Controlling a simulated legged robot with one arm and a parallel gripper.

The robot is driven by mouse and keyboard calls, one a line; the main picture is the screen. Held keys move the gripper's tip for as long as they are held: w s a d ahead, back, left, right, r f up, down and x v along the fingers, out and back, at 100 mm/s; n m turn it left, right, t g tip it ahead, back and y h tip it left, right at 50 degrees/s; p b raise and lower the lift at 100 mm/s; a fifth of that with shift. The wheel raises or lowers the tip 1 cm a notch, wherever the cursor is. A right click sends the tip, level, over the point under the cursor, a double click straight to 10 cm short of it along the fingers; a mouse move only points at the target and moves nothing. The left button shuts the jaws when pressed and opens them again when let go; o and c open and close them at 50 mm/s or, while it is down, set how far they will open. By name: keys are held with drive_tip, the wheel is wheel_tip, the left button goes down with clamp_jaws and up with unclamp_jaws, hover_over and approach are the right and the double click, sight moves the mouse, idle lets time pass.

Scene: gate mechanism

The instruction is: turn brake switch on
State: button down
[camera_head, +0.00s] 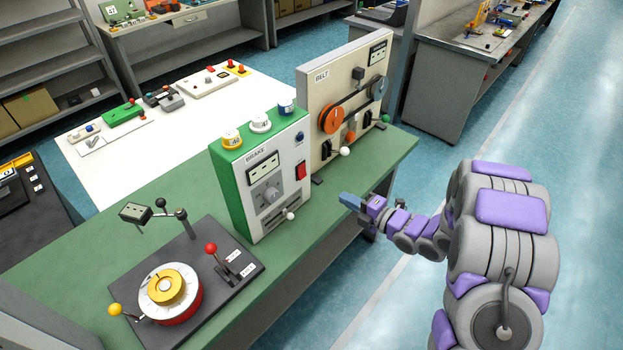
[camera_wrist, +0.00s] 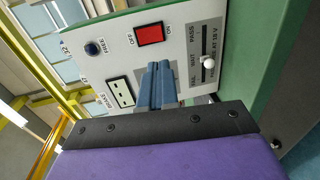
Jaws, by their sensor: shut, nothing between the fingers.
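The brake box (camera_head: 232,190), green and white and labelled BRAKE, stands on the green bench. In the wrist view the red switch (camera_wrist: 150,34) lies between the OFF and ON labels; which side is pressed I cannot tell. My gripper (camera_head: 349,201) is in front of the box, to the right of the panel. Its blue fingers (camera_wrist: 157,88) are shut and empty, pointing at the panel near the switch. They appear apart from it and hide the dial in the wrist view.
A white-knobbed slider (camera_wrist: 208,62) is beside the switch, and a blue button (camera_wrist: 91,49) is on its other side. The BELT panel (camera_head: 340,110) stands behind. A turntable device (camera_head: 170,290) with levers is at the front left. Open floor lies right of the bench.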

sight(304, 177)
idle(0.3)
drive_tip(key=b+x, duration=0.1)
drive_tip(key=x, duration=1.3)
drive_tip(key=shift+w+f+b, duration=0.1)
drive_tip(key=shift+f+b, duration=0.05)
drive_tip(key=shift+b, duration=0.35)
drive_tip(key=shift+a, duration=0.15)
